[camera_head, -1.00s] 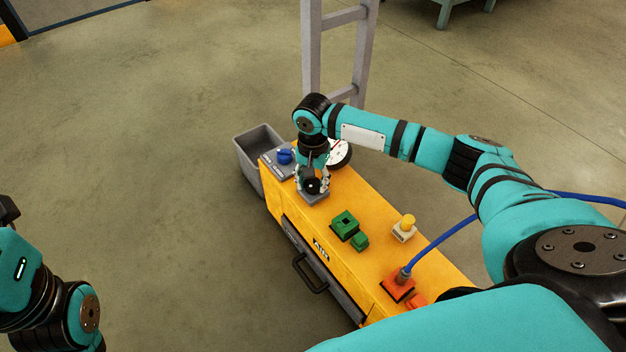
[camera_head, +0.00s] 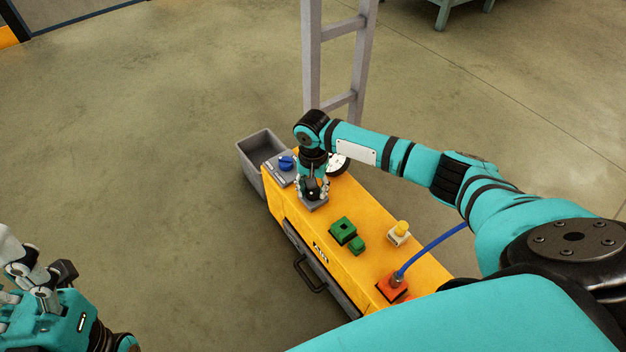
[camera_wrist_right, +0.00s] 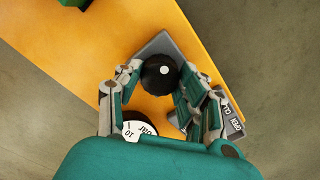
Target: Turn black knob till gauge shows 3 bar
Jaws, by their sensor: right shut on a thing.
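The black knob (camera_wrist_right: 159,72) sits on a grey square base (camera_wrist_right: 160,44) on the yellow cabinet (camera_head: 350,222). A white dot shows on its top in the right wrist view. My right gripper (camera_head: 314,192) is over it from above and shut on it; in the wrist view the fingers (camera_wrist_right: 158,86) stand on both sides of the knob. The gauge (camera_head: 339,163) has a white face and black rim and is partly hidden behind my right arm. In the wrist view only part of its face (camera_wrist_right: 140,129) shows, and I cannot read the needle. My left gripper (camera_head: 30,275) is at the far left edge, away from the cabinet.
A blue knob (camera_head: 286,162) stands at the cabinet's far end, beside a grey bin (camera_head: 262,146). Green blocks (camera_head: 343,231), a yellow button (camera_head: 402,229) and an orange block with a blue hose (camera_head: 392,287) are nearer. A grey ladder-like frame (camera_head: 312,60) rises behind.

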